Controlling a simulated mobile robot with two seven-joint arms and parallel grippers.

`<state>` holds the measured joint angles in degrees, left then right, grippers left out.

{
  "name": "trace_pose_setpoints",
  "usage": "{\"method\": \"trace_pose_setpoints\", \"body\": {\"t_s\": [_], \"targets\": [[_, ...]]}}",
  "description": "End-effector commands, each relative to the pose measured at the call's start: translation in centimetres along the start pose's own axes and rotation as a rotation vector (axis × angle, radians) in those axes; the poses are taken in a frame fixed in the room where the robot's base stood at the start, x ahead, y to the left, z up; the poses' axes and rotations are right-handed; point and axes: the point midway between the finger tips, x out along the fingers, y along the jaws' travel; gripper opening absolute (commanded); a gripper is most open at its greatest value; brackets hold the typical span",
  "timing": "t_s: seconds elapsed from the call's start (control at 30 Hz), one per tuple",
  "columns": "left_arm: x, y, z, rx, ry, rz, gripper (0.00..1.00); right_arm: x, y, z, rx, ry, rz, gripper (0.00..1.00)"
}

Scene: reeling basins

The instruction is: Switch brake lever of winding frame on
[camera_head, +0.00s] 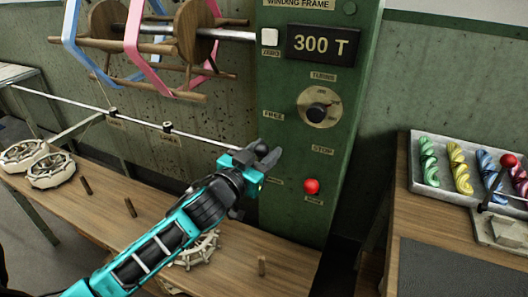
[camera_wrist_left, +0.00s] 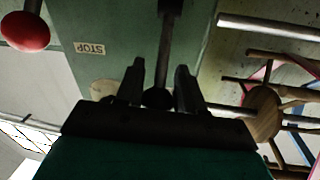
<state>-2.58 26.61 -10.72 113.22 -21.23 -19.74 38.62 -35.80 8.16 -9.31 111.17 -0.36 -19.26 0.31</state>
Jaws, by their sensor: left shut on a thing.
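The winding frame (camera_head: 275,95) is a tall green panel with a "300 T" display. Its brake lever appears to be the dark lever whose black ball knob (camera_head: 262,148) shows at my left gripper, below the FREE label. My left gripper (camera_head: 266,156) is shut on this lever, close to the panel's left side. In the left wrist view the black ball (camera_wrist_left: 158,97) sits between the two fingers, and a dark bar (camera_wrist_left: 172,40) runs up from there. The STOP label (camera_head: 323,151) is to the right of the gripper. My right gripper is not in view.
A red knob (camera_head: 311,186) and a dial (camera_head: 318,111) are on the panel. A wooden bench (camera_head: 110,215) with pegs and pale round reels lies below. A wooden reel (camera_head: 190,35) hangs upper left. A tray (camera_head: 430,179) of coloured skeins stands on the right table.

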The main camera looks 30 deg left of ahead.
Motion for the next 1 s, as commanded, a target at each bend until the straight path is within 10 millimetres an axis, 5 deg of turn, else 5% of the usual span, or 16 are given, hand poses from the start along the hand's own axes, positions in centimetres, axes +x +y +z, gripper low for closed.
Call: {"method": "trace_pose_setpoints", "body": {"t_s": [0.13,0.57,0.83,1.0], "targets": [[0.0,0.0,0.0,0.0,0.0,0.0,0.0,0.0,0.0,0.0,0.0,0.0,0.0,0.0],[-0.1,0.1,0.4,0.001,0.017,-0.002,0.0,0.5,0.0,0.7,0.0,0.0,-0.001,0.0],[-0.7,0.3,1.6,0.015,0.122,-0.017,0.0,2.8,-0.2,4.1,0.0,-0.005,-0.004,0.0],[-1.3,0.5,2.6,0.033,0.235,-0.032,0.0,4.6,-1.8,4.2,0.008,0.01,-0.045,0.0]]}}
